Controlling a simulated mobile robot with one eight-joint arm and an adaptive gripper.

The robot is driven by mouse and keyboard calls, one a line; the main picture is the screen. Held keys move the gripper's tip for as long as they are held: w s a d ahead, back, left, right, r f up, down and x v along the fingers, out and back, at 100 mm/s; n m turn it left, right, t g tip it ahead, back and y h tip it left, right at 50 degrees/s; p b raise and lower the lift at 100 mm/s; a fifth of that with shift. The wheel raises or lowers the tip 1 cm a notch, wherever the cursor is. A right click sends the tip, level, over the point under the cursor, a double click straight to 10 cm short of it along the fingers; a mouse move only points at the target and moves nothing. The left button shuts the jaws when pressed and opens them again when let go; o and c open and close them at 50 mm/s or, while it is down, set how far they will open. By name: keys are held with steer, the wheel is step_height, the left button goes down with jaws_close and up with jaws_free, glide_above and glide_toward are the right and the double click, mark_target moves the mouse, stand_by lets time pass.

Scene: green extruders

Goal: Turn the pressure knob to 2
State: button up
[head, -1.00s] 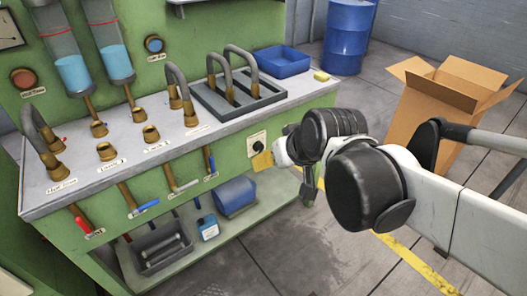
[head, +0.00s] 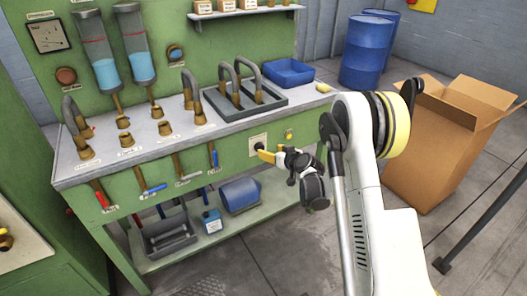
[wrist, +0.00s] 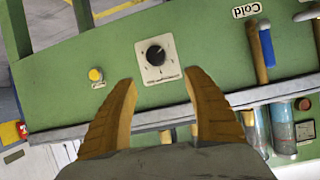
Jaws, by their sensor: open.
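The pressure knob (wrist: 155,54) is a round black dial with a light pointer mark on a white square plate (wrist: 149,73), set in the green front panel. Small markings surround it but are too small to read, so I cannot tell its setting. The plate also shows in the head view (head: 258,139), where my gripper partly covers the knob. My gripper (wrist: 160,77) has two yellow-brown fingers spread apart, with nothing between them. In the wrist view the knob lies just beyond the fingertips, between their lines, apparently untouched. In the head view my gripper (head: 266,154) is right at the plate.
A yellow button (wrist: 95,74) sits beside the plate. The blue-handled valve labelled Cold (wrist: 266,45) is on its other side. The worktop (head: 140,140) overhangs above, and a lower shelf (head: 250,215) holds containers. A cardboard box (head: 430,160) stands right.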

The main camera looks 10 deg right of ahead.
mark_target(259, 148)
steer(key=b+x, duration=0.1)
steer(key=x, duration=0.2)
steer(key=f+b+x, duration=0.1)
steer(key=x, duration=0.3)
steer(key=b+x, duration=0.1)
steer(key=x, duration=0.3)
steer(key=shift+d+f+b, duration=0.2)
steer(key=shift+f+b, duration=0.05)
steer(key=shift+b, duration=0.15)
steer(key=c, duration=1.2)
